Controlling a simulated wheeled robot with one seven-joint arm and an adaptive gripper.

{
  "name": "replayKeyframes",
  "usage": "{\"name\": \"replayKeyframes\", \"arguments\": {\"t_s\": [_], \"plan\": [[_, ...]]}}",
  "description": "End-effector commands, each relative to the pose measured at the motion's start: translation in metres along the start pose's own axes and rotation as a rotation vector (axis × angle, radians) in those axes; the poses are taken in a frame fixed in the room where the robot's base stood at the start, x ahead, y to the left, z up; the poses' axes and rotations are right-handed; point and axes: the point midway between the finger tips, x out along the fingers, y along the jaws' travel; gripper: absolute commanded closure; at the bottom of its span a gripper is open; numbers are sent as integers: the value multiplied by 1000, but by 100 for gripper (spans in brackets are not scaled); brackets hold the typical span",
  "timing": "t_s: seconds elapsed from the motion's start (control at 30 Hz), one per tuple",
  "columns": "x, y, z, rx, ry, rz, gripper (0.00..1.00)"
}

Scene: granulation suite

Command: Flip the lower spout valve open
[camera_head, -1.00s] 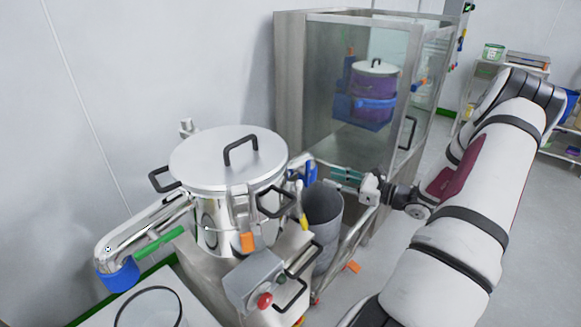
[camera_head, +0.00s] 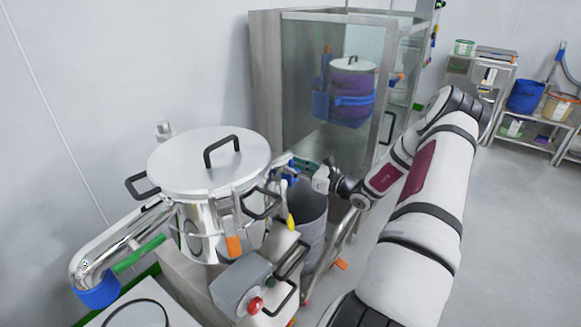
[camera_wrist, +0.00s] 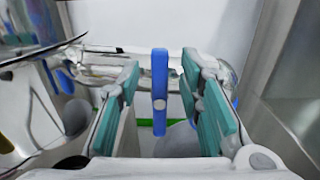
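A blue valve lever (camera_wrist: 159,92) stands upright in the middle of the wrist view, in front of a shiny horizontal metal spout pipe (camera_wrist: 100,68). My gripper (camera_wrist: 161,98) is open, with one teal-padded finger on each side of the lever. Clear gaps show between the lever and both pads. In the head view my gripper (camera_head: 303,168) is at the right side of the lidded steel vessel (camera_head: 210,165), above a grey bin. A little blue shows by its fingertips, but the spout there is mostly hidden.
The grey bin (camera_head: 312,228) stands below my gripper. A glass-sided cabinet (camera_head: 300,90) with a purple vessel inside is close behind. A control box with a red button (camera_head: 255,304) is in front. Open floor lies to the right, before shelves (camera_head: 525,133).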

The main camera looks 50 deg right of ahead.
Motion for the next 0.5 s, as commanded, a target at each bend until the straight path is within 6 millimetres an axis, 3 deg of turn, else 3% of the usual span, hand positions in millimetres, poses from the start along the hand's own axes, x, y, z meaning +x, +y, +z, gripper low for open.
{"name": "replayKeyframes", "arguments": {"t_s": [0.2, 0.5], "plan": [[18, 0, 0, 0, -1, 1, 67], [20, 0, 0, 0, 0, 0, 67]]}}
